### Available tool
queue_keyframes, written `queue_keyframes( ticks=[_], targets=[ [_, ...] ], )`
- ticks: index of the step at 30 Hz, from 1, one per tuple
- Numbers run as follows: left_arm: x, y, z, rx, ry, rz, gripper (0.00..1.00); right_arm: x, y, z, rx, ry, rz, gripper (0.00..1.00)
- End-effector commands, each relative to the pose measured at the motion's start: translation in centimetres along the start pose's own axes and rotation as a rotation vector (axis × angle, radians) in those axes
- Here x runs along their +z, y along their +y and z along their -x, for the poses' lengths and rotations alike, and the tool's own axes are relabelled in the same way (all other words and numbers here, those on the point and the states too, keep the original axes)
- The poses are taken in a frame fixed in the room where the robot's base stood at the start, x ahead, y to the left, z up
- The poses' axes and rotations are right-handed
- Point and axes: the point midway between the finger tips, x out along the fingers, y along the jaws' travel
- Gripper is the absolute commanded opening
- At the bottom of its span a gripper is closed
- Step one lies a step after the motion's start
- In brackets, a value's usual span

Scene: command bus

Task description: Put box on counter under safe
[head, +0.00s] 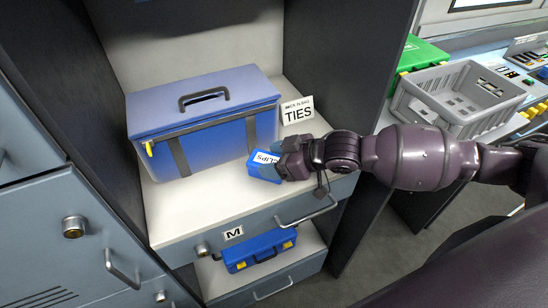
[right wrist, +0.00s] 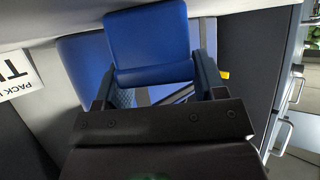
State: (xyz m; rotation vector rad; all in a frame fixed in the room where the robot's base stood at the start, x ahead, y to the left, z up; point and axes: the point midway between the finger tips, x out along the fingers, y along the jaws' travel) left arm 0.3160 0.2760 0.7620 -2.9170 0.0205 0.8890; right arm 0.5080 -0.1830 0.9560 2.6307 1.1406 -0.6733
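A small blue box (head: 264,167) labelled CLIPS is at the front of a pale counter (head: 190,222) inside a dark-sided cabinet bay. My right gripper (head: 284,162) reaches in from the right and has its fingers on either side of the box. In the right wrist view the box (right wrist: 150,42) sits between the fingertips, which appear to touch both its sides. The box is at or just above the counter surface; I cannot tell whether it touches. I cannot identify a safe in view. My left gripper is not in view.
A large blue case (head: 205,130) with a handle stands behind the box. A TIES sign (head: 297,110) is beside it. A drawer handle (head: 308,210) and a smaller blue case (head: 258,250) are below. A grey crate (head: 460,95) stands at right. The counter's front left is clear.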

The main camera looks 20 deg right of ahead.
Motion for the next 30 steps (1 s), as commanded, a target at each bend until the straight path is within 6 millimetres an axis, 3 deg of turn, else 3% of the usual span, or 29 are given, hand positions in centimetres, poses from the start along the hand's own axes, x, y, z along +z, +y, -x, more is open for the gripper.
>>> queue_keyframes(
  ticks=[4,14,20,30],
  targets=[
    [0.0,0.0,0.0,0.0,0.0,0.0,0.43,0.0,0.0,0.0,0.0,0.0,0.0,0.84],
    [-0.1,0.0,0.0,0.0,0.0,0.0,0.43,-0.3,0.0,0.3,0.0,0.0,0.001,0.84],
    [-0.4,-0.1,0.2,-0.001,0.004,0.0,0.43,-0.2,0.0,2.6,0.001,-0.002,0.001,0.84],
    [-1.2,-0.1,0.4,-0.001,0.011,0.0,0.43,-0.2,0.1,8.3,0.002,-0.003,0.001,0.84]
  ],
)
